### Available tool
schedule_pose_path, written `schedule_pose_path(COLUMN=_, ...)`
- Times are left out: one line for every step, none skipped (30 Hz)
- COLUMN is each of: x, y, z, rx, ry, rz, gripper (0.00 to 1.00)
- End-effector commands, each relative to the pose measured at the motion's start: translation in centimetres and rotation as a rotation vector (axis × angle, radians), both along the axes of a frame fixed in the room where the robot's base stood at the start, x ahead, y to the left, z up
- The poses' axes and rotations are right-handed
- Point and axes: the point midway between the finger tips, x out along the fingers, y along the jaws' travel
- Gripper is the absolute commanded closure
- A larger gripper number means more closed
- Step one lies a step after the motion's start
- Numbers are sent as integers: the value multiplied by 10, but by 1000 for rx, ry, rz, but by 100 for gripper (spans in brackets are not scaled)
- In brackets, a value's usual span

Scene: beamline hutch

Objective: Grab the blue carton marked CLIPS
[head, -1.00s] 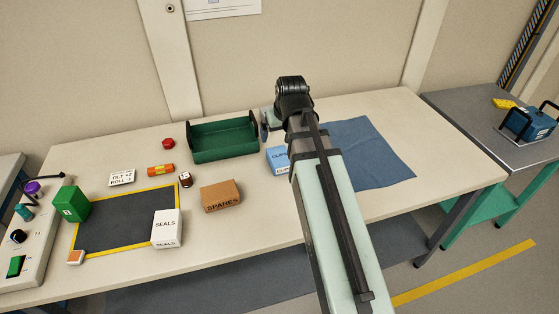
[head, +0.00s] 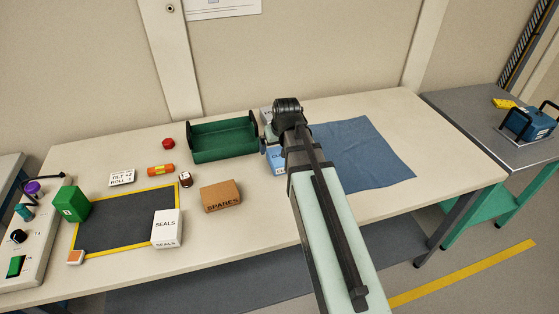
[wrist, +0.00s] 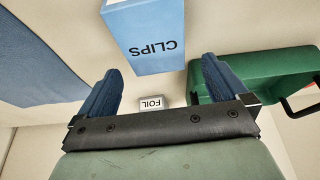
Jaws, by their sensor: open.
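The blue carton marked CLIPS (head: 276,162) stands on the bench, right of the green bin and partly hidden by my arm in the head view. In the wrist view the carton (wrist: 146,30) is at the top centre, its lettering upside down. My gripper (wrist: 162,68) has two blue fingers spread apart with nothing held between them. In the wrist view the carton appears beyond the fingertips, and I see no clear contact. In the head view my gripper is mostly hidden behind my wrist.
A small box marked FOIL (wrist: 151,102) shows between the fingers in the wrist view. The green bin (head: 223,142) is left of the carton and a blue cloth (head: 365,155) lies right. The SPARES box (head: 221,197) and SEALS box (head: 166,228) stand nearer the front.

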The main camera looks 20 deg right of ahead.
Motion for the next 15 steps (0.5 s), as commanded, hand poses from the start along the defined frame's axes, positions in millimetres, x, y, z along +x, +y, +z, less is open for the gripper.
schedule_pose_path(x=1, y=0, z=-4, rx=0, ry=2, rz=0, gripper=0)
schedule_pose_path(x=1, y=-1, z=-6, rx=0, ry=2, rz=0, gripper=0)
schedule_pose_path(x=2, y=-1, z=-10, rx=0, ry=3, rz=0, gripper=0)
schedule_pose_path(x=3, y=-2, z=-13, rx=0, ry=2, rz=0, gripper=0)
schedule_pose_path(x=4, y=-2, z=-16, rx=0, ry=2, rz=0, gripper=0)
schedule_pose_path(x=5, y=-3, z=-20, rx=0, ry=2, rz=0, gripper=0)
schedule_pose_path(x=5, y=-3, z=-24, rx=0, ry=3, rz=0, gripper=0)
schedule_pose_path(x=6, y=-3, z=-28, rx=0, ry=3, rz=0, gripper=0)
schedule_pose_path(x=9, y=-3, z=-32, rx=0, ry=2, rz=0, gripper=0)
schedule_pose_path(x=10, y=-3, z=-35, rx=0, ry=1, rz=0, gripper=0)
schedule_pose_path(x=12, y=-3, z=-38, rx=0, ry=1, rz=0, gripper=0)
schedule_pose_path(x=13, y=-3, z=-41, rx=0, ry=2, rz=0, gripper=0)
schedule_pose_path(x=13, y=-3, z=-43, rx=0, ry=2, rz=0, gripper=0)
schedule_pose_path(x=14, y=-3, z=-45, rx=0, ry=1, rz=0, gripper=0)
schedule_pose_path(x=14, y=-3, z=-46, rx=0, ry=1, rz=0, gripper=0)
